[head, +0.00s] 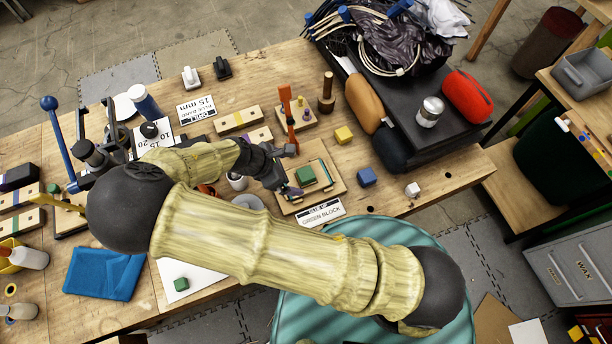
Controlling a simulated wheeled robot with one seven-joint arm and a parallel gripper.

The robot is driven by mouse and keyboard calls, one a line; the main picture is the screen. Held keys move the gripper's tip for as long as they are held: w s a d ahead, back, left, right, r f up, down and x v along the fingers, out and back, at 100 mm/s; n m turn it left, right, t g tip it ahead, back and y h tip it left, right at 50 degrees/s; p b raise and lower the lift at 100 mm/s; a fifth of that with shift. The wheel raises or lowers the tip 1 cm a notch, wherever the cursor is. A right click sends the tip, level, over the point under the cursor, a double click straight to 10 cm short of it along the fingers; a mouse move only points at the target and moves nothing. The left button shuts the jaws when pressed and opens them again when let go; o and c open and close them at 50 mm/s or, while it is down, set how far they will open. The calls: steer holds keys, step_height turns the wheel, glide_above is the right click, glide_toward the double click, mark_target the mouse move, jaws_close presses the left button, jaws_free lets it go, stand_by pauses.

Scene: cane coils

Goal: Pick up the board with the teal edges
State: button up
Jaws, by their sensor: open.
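My gripper (291,171) is open, at the left side of a wooden fixture board (335,172). One dark finger is toward the far side, the other toward the near side. A green block (306,175) rests on the fixture, just right of the fingers and apart from them as far as I can see. Narrow pale boards lie nearby: one (238,121) beyond my gripper and one with purple on it (258,136), partly hidden by my arm. More lie at the far left (22,221).
A "green block" sign (321,213) lies before the fixture. A black case (425,105) fills the back right. My arm hides much of the table's front.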

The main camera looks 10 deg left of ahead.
mark_target(299, 177)
steer(key=shift+p+x, duration=0.3)
steer(key=shift+x, duration=1.25)
steer(key=shift+f, duration=0.1)
steer(key=shift+w+d+f+p, duration=0.2)
steer(key=shift+d+f+p, duration=0.2)
steer(key=shift+f+p, duration=0.25)
steer(key=shift+a+p+x, duration=0.2)
steer(key=shift+p+x, duration=0.7)
steer(key=shift+x, duration=0.85)
steer(key=shift+s+f, duration=0.1)
steer(key=shift+c, duration=0.4)
steer(key=c, duration=0.9)
